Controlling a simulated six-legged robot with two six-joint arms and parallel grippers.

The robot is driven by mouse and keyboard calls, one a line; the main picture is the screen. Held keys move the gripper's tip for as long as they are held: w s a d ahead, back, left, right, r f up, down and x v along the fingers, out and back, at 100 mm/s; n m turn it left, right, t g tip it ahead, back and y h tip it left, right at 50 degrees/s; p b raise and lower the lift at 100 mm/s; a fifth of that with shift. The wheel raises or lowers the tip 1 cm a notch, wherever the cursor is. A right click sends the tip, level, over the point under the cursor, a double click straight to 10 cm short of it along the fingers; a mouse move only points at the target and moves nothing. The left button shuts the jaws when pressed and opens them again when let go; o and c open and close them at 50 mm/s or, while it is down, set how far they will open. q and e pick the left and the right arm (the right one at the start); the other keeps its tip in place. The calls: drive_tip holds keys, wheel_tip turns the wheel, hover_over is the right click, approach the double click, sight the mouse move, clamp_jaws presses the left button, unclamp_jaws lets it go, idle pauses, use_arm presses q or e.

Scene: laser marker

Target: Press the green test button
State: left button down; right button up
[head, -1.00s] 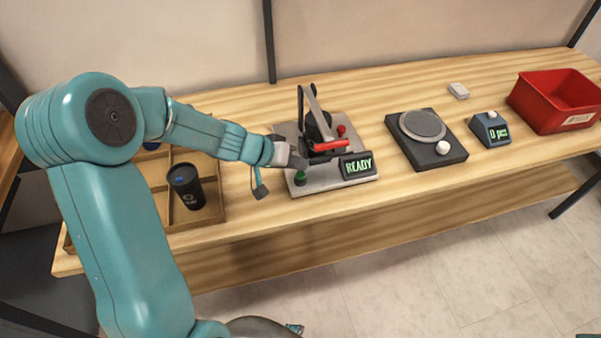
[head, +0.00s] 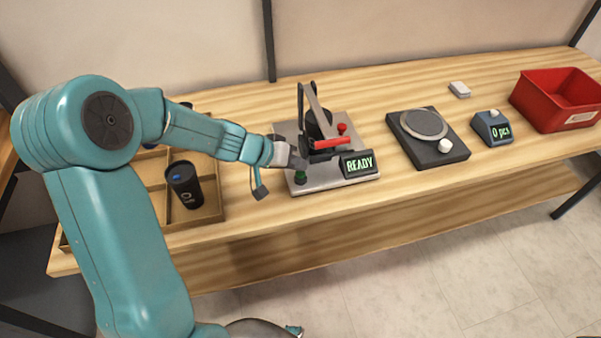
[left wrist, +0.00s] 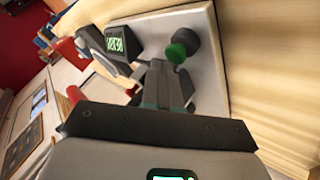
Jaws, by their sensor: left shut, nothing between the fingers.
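The green button (head: 300,177) stands on the front left corner of the pale base plate (head: 325,185) of the marker, beside a display reading READY (head: 358,164). My left gripper (head: 299,162) is shut and empty, just behind and above the button. In the left wrist view the green button (left wrist: 177,53) shows as a green cap on a dark stem, just beyond the fingertips (left wrist: 165,72). I cannot tell whether they touch it.
The marker's red-handled lever (head: 330,143) and a red knob (head: 342,128) are close right of my gripper. A divided wooden tray (head: 215,212) with a black cup (head: 184,185) is left. A dark turntable unit (head: 430,150), counter (head: 492,128) and red bin (head: 555,105) stand right.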

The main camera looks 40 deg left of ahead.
sight(297, 173)
use_arm(q)
drive_tip(key=shift+f+b, duration=0.5)
drive_tip(key=shift+b, duration=0.25)
idle(0.7)
idle(0.3)
drive_tip(key=shift+r+p, duration=0.6)
drive_tip(key=shift+r, duration=0.35)
drive_tip(key=shift+r+p, duration=1.75)
drive_tip(key=shift+r, duration=0.75)
drive_tip(key=shift+s, duration=0.1)
